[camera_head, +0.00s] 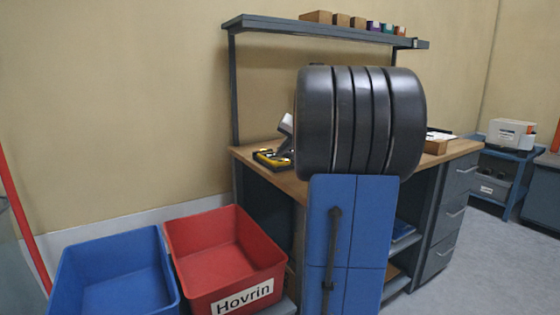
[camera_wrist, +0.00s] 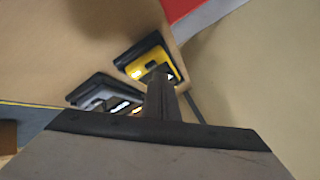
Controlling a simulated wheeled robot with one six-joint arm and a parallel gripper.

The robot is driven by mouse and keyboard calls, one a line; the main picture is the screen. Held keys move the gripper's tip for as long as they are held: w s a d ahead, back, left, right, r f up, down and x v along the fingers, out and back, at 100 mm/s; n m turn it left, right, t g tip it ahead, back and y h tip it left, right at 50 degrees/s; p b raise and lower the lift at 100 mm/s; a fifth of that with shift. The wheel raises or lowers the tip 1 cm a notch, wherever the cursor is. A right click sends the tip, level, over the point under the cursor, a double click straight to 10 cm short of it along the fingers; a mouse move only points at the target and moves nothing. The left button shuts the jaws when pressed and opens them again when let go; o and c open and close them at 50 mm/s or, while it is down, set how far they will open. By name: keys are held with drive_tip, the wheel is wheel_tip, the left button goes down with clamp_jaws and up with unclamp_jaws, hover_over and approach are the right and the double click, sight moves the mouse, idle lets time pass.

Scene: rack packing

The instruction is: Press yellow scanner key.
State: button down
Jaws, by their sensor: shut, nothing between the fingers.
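A yellow and black scanner device (camera_wrist: 142,64) lies on the wooden bench, in the upper middle of the wrist view. In the head view its yellow and black body (camera_head: 268,158) is at the bench's left end, partly hidden. My gripper (camera_wrist: 160,74) is shut and empty. Its fingertips overlap the lower right part of the yellow device in the wrist view. I cannot tell whether they touch it, and they hide part of its face. The key itself cannot be made out clearly.
A grey device (camera_wrist: 108,98) with a lit display sits beside the yellow one. The bench (camera_head: 457,148) carries a shelf (camera_head: 290,22) with small boxes above. A red bin (camera_head: 262,240) and a blue bin (camera_head: 75,258) stand to the left. Open floor shows at the right.

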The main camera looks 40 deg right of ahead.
drive_tip(key=shift+f, duration=0.15)
drive_tip(key=shift+f, duration=0.25)
idle(0.4)
drive_tip(key=shift+r, duration=0.5)
drive_tip(key=shift+r, duration=0.1)
drive_tip(key=shift+r, duration=2.9)
